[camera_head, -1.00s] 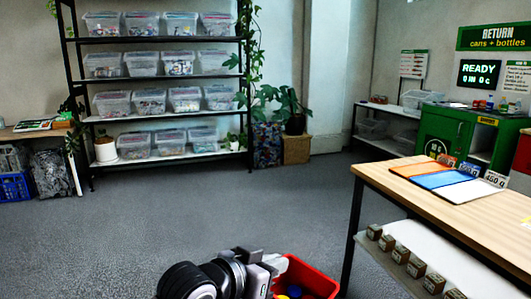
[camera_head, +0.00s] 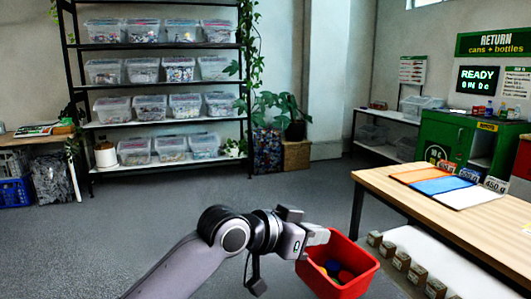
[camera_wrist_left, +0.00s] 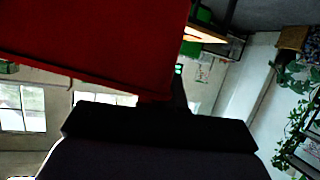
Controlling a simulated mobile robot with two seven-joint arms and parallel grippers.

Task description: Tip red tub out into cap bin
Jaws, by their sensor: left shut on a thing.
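The red tub (camera_head: 352,284) hangs in the air at the lower middle of the head view, left of the wooden table. It is open at the top, tilted a little, and holds several caps (camera_head: 337,270), blue, yellow and dark. My left gripper (camera_head: 318,236) is shut on the tub's left rim. In the left wrist view the tub (camera_wrist_left: 100,40) fills the upper left as a dark red wall. My right gripper is not in view. I cannot make out a cap bin.
A wooden table (camera_head: 440,215) with orange, blue and white mats stands at the right. Small brown boxes (camera_head: 401,261) sit on its lower shelf. A green return station (camera_head: 450,135) is at the back right. A black rack (camera_head: 160,122) of clear boxes stands at the back. Open grey floor lies between.

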